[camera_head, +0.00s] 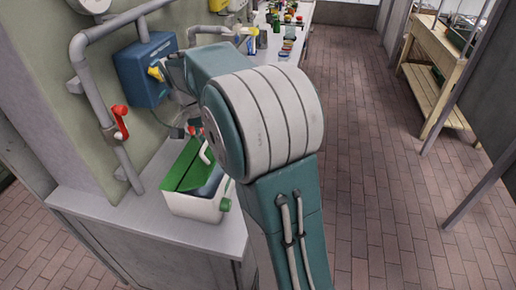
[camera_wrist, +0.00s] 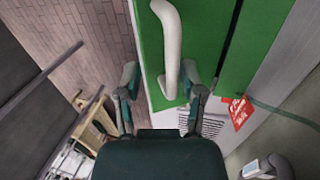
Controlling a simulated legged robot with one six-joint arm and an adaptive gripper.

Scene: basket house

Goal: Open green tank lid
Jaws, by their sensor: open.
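The tank (camera_head: 190,207) is a white box on the counter, with a green lid (camera_head: 182,165) on top. A white bar handle (camera_head: 206,152) rises from the lid, and my arm partly covers that side. In the wrist view the green lid (camera_wrist: 205,30) fills the upper middle, with the curved white handle (camera_wrist: 172,45) on it. My gripper (camera_wrist: 160,78) is open, its two fingers appearing on either side of the handle's near end. I cannot tell whether they touch it. In the head view my arm hides the gripper.
The counter (camera_head: 95,205) runs along the wall. A blue wall box (camera_head: 145,68) and a red-levered pipe valve (camera_head: 121,122) are near the tank. A red tag (camera_wrist: 238,112) lies beside the lid. Small items stand farther back. A wooden shelf (camera_head: 440,60) stands right; the brick floor between is clear.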

